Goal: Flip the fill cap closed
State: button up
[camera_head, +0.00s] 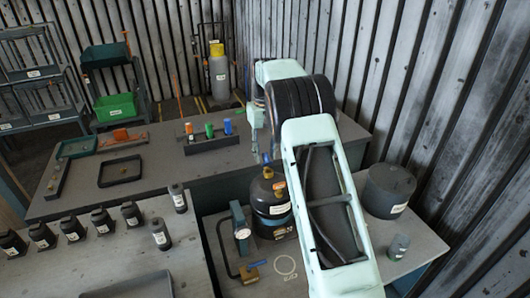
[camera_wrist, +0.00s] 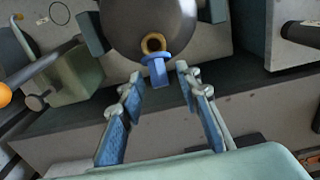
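A black rounded tank (camera_head: 270,207) with a pale label stands on the grey bench. A small blue flap (camera_head: 266,158), which looks like the fill cap, stands up at its top beside an orange fitting (camera_head: 268,172). In the wrist view the dark tank (camera_wrist: 150,20) is at the top, with the blue flap (camera_wrist: 158,70) extending from an orange ring (camera_wrist: 153,43). The ring's opening looks uncovered. My gripper (camera_wrist: 160,78) is open, with its blue-padded fingers on either side of the flap's lower end. I cannot tell whether either finger touches it. Nothing is held.
A gauge on a grey stand (camera_head: 241,228) is left of the tank. Several black bottles (camera_head: 103,220) line the left bench. Colored items (camera_head: 209,130) stand on the rear bench.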

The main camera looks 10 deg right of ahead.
aim_at(268, 161)
grip_shut()
